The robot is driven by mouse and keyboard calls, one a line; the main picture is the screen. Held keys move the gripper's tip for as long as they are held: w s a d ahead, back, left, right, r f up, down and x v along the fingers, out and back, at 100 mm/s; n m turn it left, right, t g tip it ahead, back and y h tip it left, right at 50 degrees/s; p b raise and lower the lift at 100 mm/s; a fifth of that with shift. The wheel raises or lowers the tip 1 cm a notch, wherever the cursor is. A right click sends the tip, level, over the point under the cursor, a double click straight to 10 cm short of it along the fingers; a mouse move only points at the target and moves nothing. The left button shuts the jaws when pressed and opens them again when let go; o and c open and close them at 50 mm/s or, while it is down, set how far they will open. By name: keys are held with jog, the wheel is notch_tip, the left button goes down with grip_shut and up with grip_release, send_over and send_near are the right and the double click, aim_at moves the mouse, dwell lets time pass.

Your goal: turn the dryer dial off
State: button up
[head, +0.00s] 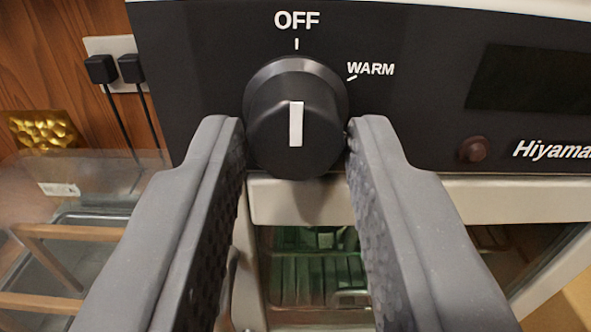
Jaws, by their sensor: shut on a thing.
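The dryer dial (318,112) is a round black knob on the dryer's black front panel (200,55). Its white pointer line (296,124) stands upright, in line with the OFF tick above it. The OFF label (297,20) is at the top and the WARM label (371,69) is to the upper right. My gripper (297,140) has one grey finger on each side of the dial. It is shut on the dial, with the fingertips at its left and right sides.
A dark display (535,78) and a small brown button (474,149) are right of the dial. Below is a glass window (315,265) with a wire rack inside. At left are two black plugs (116,68) with cords, a gold textured block (43,129) and a clear-lidded box (80,190).

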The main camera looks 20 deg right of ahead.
jog(key=shift+f, duration=0.25)
jog(key=o, duration=0.9)
jog(key=shift+w, duration=0.1)
jog(key=shift+o, duration=0.2)
jog(key=shift+r, duration=0.15)
jog(key=b+v, duration=0.3)
jog(key=v, duration=1.1)
jog(key=shift+w+r, duration=0.1)
